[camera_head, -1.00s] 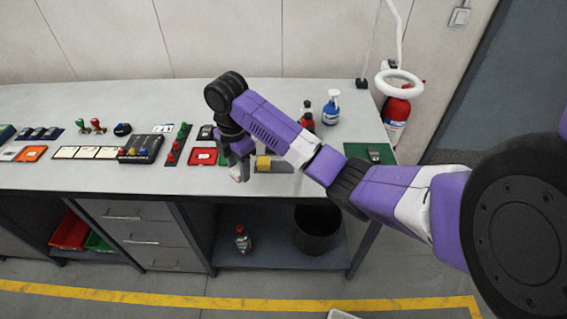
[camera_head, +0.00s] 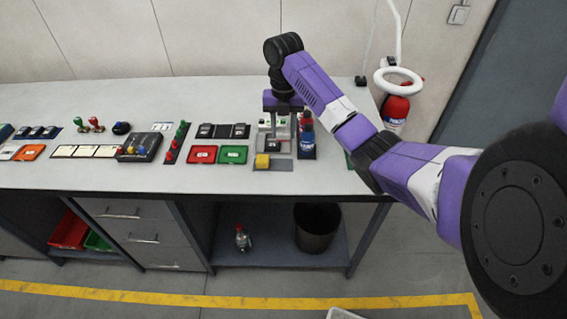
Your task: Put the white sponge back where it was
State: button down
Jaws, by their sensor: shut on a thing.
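My gripper (camera_head: 282,137) points down over the right part of the bench, just behind a small grey mat (camera_head: 285,165). It is shut on a small pale thing at its fingertips, which looks like the white sponge (camera_head: 273,146); the fingers hide most of it. A yellow sponge (camera_head: 262,161) lies on the left part of the grey mat, in front of my gripper. I cannot tell whether the held sponge touches the bench or mat.
Red (camera_head: 203,154) and green (camera_head: 233,154) trays lie to the left. A dark box with coloured buttons (camera_head: 139,147) is farther left.

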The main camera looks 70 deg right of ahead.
aim_at(283, 165)
notch_tip(283, 165, down, 12)
jog(key=shift+f+p, duration=0.1)
jog(key=shift+p, duration=0.8)
jog(key=c, duration=0.9)
grip_release()
jog(key=shift+o, duration=0.2)
